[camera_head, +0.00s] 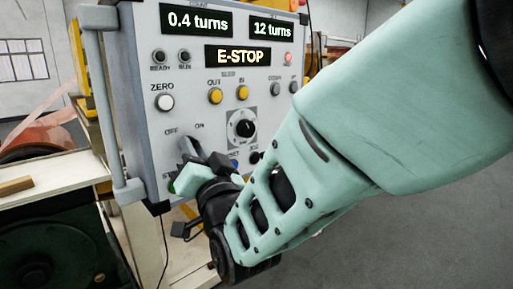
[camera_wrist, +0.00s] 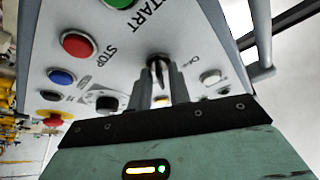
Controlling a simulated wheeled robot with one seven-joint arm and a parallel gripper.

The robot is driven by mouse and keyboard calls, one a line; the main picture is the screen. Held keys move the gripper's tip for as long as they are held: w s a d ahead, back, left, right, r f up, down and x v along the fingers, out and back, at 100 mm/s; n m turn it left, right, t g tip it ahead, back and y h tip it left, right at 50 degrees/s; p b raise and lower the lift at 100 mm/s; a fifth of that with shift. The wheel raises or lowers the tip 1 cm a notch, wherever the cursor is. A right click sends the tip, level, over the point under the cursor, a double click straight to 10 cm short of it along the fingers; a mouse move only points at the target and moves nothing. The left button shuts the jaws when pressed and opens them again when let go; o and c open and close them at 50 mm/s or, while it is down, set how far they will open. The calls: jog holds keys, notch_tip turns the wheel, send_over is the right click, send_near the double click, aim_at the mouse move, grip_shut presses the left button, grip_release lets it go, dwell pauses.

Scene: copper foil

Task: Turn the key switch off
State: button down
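The key switch is on the grey control panel (camera_head: 140,75), below the OFF and ON labels, mostly hidden behind my gripper in the head view. In the wrist view, its dark key (camera_wrist: 158,70) stands out from the panel between my two grey fingers. My gripper (camera_head: 190,150) reaches the panel from the lower right. In the wrist view my gripper (camera_wrist: 160,80) has its fingers apart, one on each side of the key, with a gap around it. Whether either finger touches the key is unclear. The exact angle of the key is hard to read.
The green START button (camera_wrist: 120,3), red STOP button (camera_wrist: 78,45) and blue button (camera_wrist: 61,77) lie close to my fingers. A black dial (camera_head: 243,128) is to the right of the switch. The display (camera_head: 238,56) reads E-STOP. A grey handle bar (camera_head: 107,100) runs along the panel's left edge.

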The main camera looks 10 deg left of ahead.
jog(key=shift+f+n+b, duration=0.2)
jog(key=shift+n+b, duration=0.2)
jog(key=shift+b, duration=0.5)
jog(key=shift+w+d+r+n+g+y+b, duration=0.1)
jog(key=shift+n+g+y+b, duration=0.95)
jog(key=shift+n+b, duration=1.95)
jog(key=shift+w+d+f+n+g+y+b, duration=0.1)
jog(key=shift+n+g+y+b, duration=1)
jog(key=shift+n+b, duration=1.85)
jog(key=shift+r+n+g+y+b, duration=0.1)
jog(key=shift+n+g+y+b, duration=0.95)
jog(key=shift+n+b, duration=1.95)
jog(key=shift+m+g+h+b, duration=0.3)
jog(key=shift+m+b, duration=0.15)
jog(key=shift+b, duration=0.1)
jog(key=c, duration=1.6)
grip_release()
jog(key=shift+r, duration=0.1)
